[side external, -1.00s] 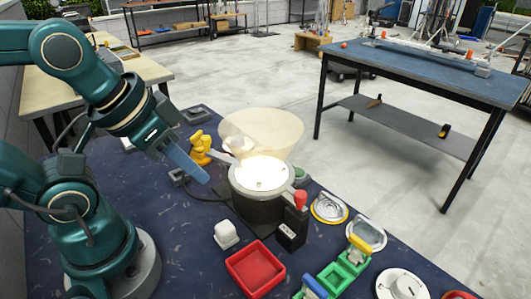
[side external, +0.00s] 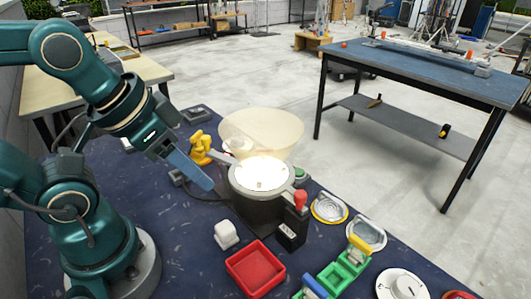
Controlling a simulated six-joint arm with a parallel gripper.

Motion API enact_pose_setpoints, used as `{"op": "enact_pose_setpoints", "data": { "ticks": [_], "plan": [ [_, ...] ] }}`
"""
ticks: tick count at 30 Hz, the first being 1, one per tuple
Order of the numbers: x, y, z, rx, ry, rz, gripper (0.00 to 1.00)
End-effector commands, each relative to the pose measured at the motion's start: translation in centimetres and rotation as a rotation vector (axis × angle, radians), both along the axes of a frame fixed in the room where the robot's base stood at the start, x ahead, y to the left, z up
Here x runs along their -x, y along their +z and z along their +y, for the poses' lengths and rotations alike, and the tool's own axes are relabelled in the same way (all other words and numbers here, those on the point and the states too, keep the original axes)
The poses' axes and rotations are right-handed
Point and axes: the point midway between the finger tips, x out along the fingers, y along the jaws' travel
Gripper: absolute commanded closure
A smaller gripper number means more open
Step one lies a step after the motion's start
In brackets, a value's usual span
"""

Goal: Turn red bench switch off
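A black switch box (side external: 291,236) with a red-topped lever (side external: 300,200) stands on the dark blue bench, right in front of the round dark pot-like device. The lever points up. My gripper (side external: 208,184) is to the left of that device, tilted down to the right above the bench, well apart from the switch. Its blue-grey fingers are seen side-on, so I cannot tell whether they are open or shut. A red part (side external: 459,295) is cut off at the bottom right edge; I cannot tell what it is.
The dark device (side external: 257,208) has a brightly lit top and a translucent bowl (side external: 262,127) behind it. A yellow object (side external: 201,148), a white block (side external: 226,235), a red tray (side external: 255,288), green holders (side external: 335,279) and round dials (side external: 401,286) crowd the bench. Its left middle is clearer.

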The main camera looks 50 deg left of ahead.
Motion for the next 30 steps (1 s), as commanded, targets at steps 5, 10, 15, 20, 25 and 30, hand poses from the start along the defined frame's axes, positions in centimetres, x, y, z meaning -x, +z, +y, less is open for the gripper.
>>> {"op": "enact_pose_setpoints", "data": {
  "ticks": [5,10,15,20,25,30],
  "plan": [
    [-0.8,2.6,0.0,-0.067,-0.124,-0.014,0.53],
    [-3.7,6.3,0.5,-0.136,-0.234,0.004,0.53],
    [-7.7,8.9,1.5,-0.194,-0.330,0.055,0.53],
    [-11.9,9.8,3.0,-0.231,-0.403,0.114,0.53],
    [-16.2,9.0,5.0,-0.249,-0.464,0.180,0.53],
    [-19.8,6.6,7.4,-0.249,-0.510,0.249,0.53]
  ]
}}
